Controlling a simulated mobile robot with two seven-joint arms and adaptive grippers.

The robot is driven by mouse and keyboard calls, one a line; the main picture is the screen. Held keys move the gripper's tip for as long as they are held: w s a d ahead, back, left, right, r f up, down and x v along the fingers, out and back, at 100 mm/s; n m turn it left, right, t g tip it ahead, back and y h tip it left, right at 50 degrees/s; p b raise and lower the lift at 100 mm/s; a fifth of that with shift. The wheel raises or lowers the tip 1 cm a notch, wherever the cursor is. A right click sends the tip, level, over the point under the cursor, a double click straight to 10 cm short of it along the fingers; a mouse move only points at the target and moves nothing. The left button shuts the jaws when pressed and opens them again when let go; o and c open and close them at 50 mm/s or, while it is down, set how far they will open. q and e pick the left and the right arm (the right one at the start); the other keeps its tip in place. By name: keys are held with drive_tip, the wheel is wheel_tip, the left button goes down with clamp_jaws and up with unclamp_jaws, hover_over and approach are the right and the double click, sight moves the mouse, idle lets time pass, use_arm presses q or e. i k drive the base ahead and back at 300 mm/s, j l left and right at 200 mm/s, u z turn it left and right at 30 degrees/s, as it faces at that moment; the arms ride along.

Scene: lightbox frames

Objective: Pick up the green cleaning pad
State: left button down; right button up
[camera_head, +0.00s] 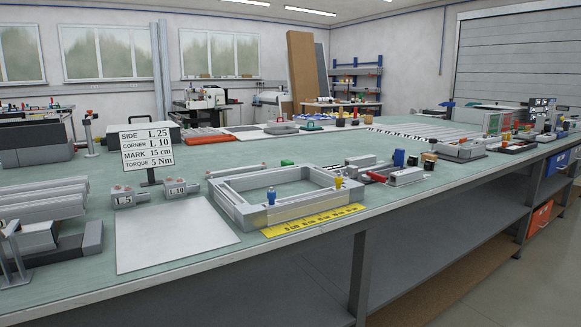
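A small green block (287,163), which may be the cleaning pad, lies on the workbench (90,178) just behind the back rail of a grey rectangular frame (233,184). It is too small to tell its texture. Another small green spot (311,119) shows farther back on the bench, too small to identify. Neither of my grippers is in view.
A sign (147,148) on a stand is at left, behind a pale flat sheet (170,235). A yellow ruler (312,220) lies along the front of the frame. Blue and yellow pieces stand on its front rail. Metal profiles (40,208) fill the left edge.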

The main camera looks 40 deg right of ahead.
sight(284, 162)
drive_tip(key=k+l, duration=0.15)
drive_tip(key=l, duration=0.25)
drive_tip(key=k+l, duration=0.2)
drive_tip(key=l, duration=0.2)
drive_tip(key=k+l+u, duration=0.1)
drive_tip(key=l, duration=0.3)
drive_tip(key=k+l, duration=0.2)
drive_tip(key=l, duration=0.2)
drive_tip(key=k+l+u, duration=0.1)
drive_tip(key=l, duration=0.3)
drive_tip(key=k, duration=0.1)
